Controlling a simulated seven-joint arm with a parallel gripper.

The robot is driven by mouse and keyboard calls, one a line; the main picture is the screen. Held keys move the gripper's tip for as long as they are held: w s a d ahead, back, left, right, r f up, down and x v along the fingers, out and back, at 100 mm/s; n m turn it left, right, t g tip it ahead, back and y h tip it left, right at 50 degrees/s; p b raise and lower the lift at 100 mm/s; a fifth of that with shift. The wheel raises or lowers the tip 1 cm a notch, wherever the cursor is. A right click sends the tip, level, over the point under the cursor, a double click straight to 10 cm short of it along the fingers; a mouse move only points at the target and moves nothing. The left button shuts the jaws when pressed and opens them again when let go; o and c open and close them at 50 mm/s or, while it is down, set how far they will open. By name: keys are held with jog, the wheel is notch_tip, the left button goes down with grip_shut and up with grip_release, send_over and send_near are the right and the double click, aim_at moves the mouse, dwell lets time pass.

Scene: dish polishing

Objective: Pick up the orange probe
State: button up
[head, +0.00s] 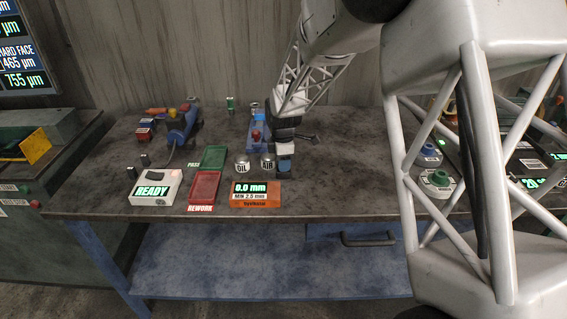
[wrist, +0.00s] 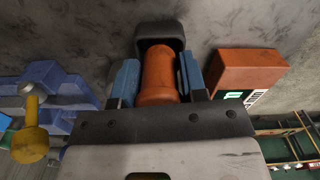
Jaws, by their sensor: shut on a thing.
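The orange probe (wrist: 158,72) is a short cylinder with a wider collar, seen between the two blue fingers of my gripper (wrist: 160,82) in the wrist view. The fingers are shut on it. A dark rounded piece (wrist: 160,32) sits around its far end; I cannot tell whether that is a holder or part of the probe. In the head view my gripper (head: 285,160) is low over the bench, behind and right of the orange gauge box, and the probe cannot be made out there.
The orange gauge box (head: 255,200) reads 0.0 mm; it also shows right of my gripper in the wrist view (wrist: 240,75). OIL (head: 242,170) and AIR (head: 267,170) pots stand close left of my gripper. Green (head: 213,157) and red (head: 205,187) trays and blue fixtures (head: 183,124) lie further left.

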jog(key=shift+c, duration=0.7)
jog(key=shift+r, duration=0.15)
jog(key=shift+r, duration=1.45)
jog(key=shift+s+r, duration=0.25)
jog(key=s+d+r, duration=0.1)
jog(key=s+d, duration=0.2)
jog(key=s, duration=1.2)
jog(key=shift+d+r, duration=0.15)
jog(key=shift+d, duration=0.2)
jog(key=w+a+r, duration=0.2)
jog(key=w+a, duration=0.2)
jog(key=w, duration=0.6)
jog(key=w+a+r, duration=0.3)
jog(key=w+a, duration=0.2)
jog(key=w, duration=0.5)
jog(key=shift+w+r, duration=0.15)
jog(key=shift+w, duration=0.05)
jog(key=shift+f, duration=0.2)
